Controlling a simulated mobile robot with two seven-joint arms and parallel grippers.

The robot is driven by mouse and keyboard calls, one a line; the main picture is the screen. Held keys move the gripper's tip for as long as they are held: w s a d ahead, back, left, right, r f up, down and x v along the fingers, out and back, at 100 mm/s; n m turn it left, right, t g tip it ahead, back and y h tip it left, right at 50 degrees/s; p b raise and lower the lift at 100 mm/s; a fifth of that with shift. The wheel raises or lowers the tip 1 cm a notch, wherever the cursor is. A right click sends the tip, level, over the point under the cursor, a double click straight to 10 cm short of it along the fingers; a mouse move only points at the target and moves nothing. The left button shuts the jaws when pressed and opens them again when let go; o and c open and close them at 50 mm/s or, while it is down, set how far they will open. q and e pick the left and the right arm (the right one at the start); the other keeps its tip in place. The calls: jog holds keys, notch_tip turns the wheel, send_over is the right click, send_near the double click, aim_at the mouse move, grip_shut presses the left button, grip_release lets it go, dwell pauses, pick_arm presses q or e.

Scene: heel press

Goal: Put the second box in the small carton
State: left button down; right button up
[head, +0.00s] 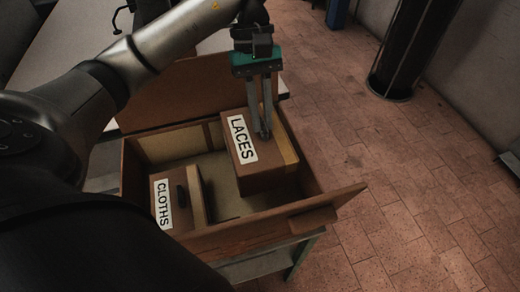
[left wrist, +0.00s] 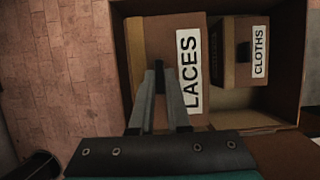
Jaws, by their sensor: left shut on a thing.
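The small carton (head: 255,231) is brown with its flaps open. In it, on the left side in the head view, sits a brown box labelled CLOTHS (head: 163,203), which also shows in the left wrist view (left wrist: 228,73). My left gripper (head: 265,133) points down and is shut on a second brown box labelled LACES (head: 262,181), gripping it at its top. The LACES box is within the carton's outline on the right side, apart from the CLOTHS box. It looks larger and nearer in the left wrist view (left wrist: 172,38). Whether its underside touches the carton's floor is hidden. My right gripper is not in view.
The carton stands on a pale table or stand (head: 255,266). One flap (head: 187,90) rises at the back; another (head: 335,198) sticks out at the front right. Brick-tiled floor (head: 420,190) lies open to the right, with a dark column (head: 405,45) farther back.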

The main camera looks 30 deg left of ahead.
pick_arm(q)
notch_tip(320, 180, down, 12)
jog(key=shift+r+b, duration=0.2)
jog(key=shift+b, duration=0.2)
jog(key=shift+f+b, duration=0.25)
jog(key=shift+b, duration=0.1)
jog(key=c, duration=0.9)
grip_release()
jog(key=shift+r, duration=0.15)
jog(key=shift+r+p, duration=0.2)
jog(key=shift+p, duration=0.2)
jog(key=v, duration=1.2)
